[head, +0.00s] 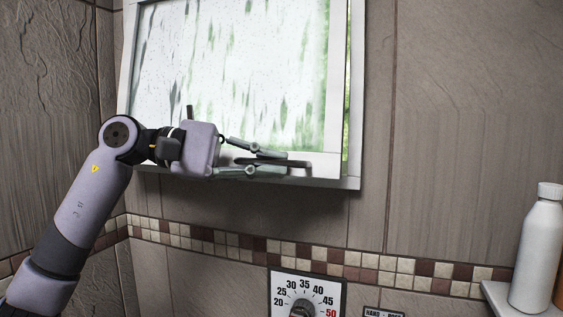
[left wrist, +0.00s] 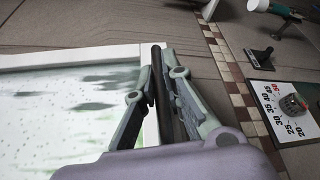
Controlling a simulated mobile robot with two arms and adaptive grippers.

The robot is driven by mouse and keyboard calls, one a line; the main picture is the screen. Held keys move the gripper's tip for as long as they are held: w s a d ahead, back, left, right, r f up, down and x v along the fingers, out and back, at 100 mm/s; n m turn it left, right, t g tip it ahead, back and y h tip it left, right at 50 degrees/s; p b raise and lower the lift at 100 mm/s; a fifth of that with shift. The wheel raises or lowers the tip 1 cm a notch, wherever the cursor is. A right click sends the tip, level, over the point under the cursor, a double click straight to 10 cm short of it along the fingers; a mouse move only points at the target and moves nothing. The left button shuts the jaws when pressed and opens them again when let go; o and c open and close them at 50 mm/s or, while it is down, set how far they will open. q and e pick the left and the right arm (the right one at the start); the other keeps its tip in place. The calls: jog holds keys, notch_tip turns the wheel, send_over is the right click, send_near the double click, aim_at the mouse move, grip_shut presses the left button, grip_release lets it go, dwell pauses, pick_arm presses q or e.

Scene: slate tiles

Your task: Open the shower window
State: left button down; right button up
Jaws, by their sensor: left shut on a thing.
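The shower window (head: 235,75) has a white frame and wet, frosted glass. Its sash stands slightly out from the outer frame (head: 354,120), with a strip of green showing in the gap at the right side. My left gripper (head: 288,165) reaches in from the left, in front of the bottom rail of the sash. Its fingers are shut around the dark bar handle (head: 262,161) at the lower right of the sash. In the left wrist view the handle (left wrist: 158,62) lies between the two fingers, beside the glass (left wrist: 70,105). My right gripper is not in view.
Slate tile wall surrounds the window, with a mosaic band (head: 310,252) below it. A temperature dial (head: 305,296) is mounted under the band. A white bottle (head: 538,250) stands on a shelf at the far right. The wall right of the window is clear.

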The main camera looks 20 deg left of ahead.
pick_arm(q)
jog(key=s+r, duration=0.3)
jog(key=s, duration=0.2)
jog(key=s+r+n+p, duration=0.1)
jog(key=s+r, duration=0.2)
jog(key=s, duration=0.3)
jog(key=shift+a+n+g, duration=0.25)
jog(key=shift+n+g, duration=0.05)
jog(key=c, duration=1.7)
grip_release()
jog(key=shift+s+f, duration=0.1)
jog(key=shift+f, duration=0.05)
jog(key=shift+f, duration=0.1)
jog(key=v, duration=1.2)
jog(key=shift+r, duration=0.4)
